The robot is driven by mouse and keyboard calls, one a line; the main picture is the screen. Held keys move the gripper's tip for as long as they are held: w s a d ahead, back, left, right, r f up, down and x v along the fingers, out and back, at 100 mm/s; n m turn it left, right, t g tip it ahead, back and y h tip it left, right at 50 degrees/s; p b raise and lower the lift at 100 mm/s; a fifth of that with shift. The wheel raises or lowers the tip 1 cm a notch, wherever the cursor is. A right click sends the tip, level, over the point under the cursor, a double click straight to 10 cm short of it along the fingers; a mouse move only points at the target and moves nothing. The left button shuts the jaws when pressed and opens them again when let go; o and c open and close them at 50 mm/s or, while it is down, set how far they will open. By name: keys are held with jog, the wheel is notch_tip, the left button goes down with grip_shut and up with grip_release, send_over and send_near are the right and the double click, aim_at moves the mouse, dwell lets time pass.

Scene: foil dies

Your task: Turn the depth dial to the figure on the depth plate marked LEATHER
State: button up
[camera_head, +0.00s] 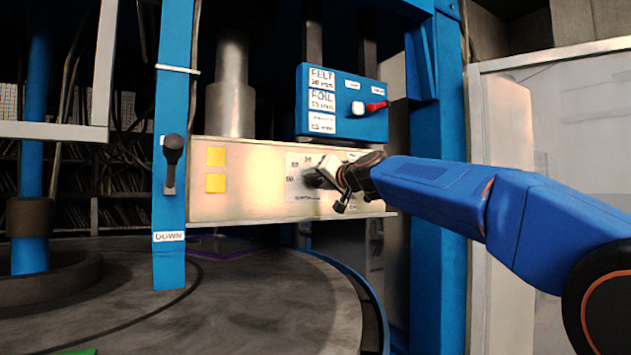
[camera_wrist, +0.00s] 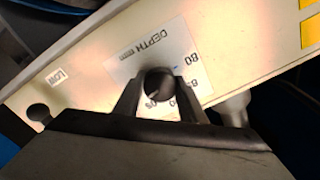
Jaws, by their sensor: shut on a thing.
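The depth dial (camera_wrist: 159,82) is a dark round knob on a white scale plate (camera_wrist: 135,60) lettered DEPTH, with figures around it. Only 80 reads clearly in the wrist view; the fingers hide others. A pale mark shows on the knob's lower left side. My gripper (camera_wrist: 158,96) is shut on the dial, one finger on each side. In the head view my gripper (camera_head: 322,176) reaches the scale plate (camera_head: 296,192) from the right and covers most of the dial. White label plates (camera_head: 322,100) on a blue box read FELT and FOIL; I cannot read LEATHER.
A black lever (camera_head: 172,160) stands left, above a DOWN label (camera_head: 168,237). A round table (camera_head: 250,300) lies below.

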jog(key=n, duration=1.2)
jog(key=shift+h, duration=0.3)
jog(key=n, duration=1.2)
jog(key=shift+a+f, duration=0.1)
jog(key=shift+f, duration=0.05)
jog(key=shift+n, duration=0.4)
jog(key=o, duration=1)
jog(key=shift+s, duration=0.1)
